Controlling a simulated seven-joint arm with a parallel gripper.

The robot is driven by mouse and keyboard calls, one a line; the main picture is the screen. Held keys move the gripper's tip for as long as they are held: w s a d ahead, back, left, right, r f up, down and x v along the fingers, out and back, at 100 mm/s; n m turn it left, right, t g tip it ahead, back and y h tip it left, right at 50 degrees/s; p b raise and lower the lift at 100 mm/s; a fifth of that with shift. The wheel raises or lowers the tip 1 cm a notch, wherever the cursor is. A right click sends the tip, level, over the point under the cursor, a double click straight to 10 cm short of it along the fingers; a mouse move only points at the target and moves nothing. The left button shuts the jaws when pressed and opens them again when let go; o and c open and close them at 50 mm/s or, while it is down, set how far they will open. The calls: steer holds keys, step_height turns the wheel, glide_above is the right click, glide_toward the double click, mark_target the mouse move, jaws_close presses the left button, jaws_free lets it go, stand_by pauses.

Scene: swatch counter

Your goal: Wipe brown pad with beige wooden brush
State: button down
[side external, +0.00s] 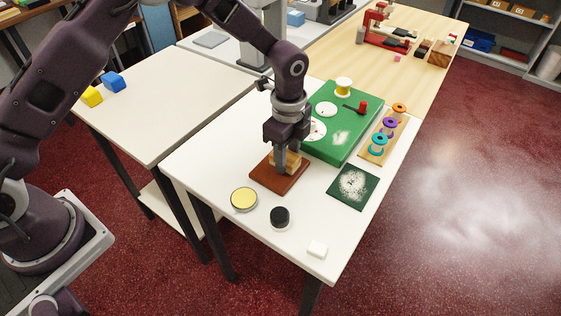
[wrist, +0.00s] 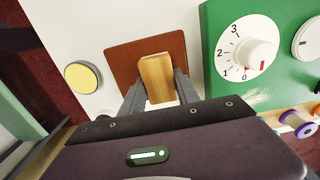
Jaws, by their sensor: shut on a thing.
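The brown pad (side external: 266,178) lies flat on the white table, and it also shows in the wrist view (wrist: 121,58). The beige wooden brush (side external: 291,162) is over the pad, between my gripper's fingers; in the wrist view its wooden block (wrist: 156,77) overlaps the pad. My gripper (side external: 281,163) points down and is shut on the brush; the fingers flank the block in the wrist view (wrist: 155,92). The brush's underside is hidden, so I cannot tell whether it touches the pad.
A green board (side external: 343,148) with dials stands behind the pad. A dark green speckled pad (side external: 352,187) lies to the right. A yellow-topped round tin (side external: 244,199), a black-topped round item (side external: 280,217) and a white block (side external: 317,250) are in front. A spool rack (side external: 373,156) is at right.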

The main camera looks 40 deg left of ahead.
steer(key=shift+w, duration=1.95)
step_height(320, 180, up, 8)
steer(key=shift+s+r, duration=0.1)
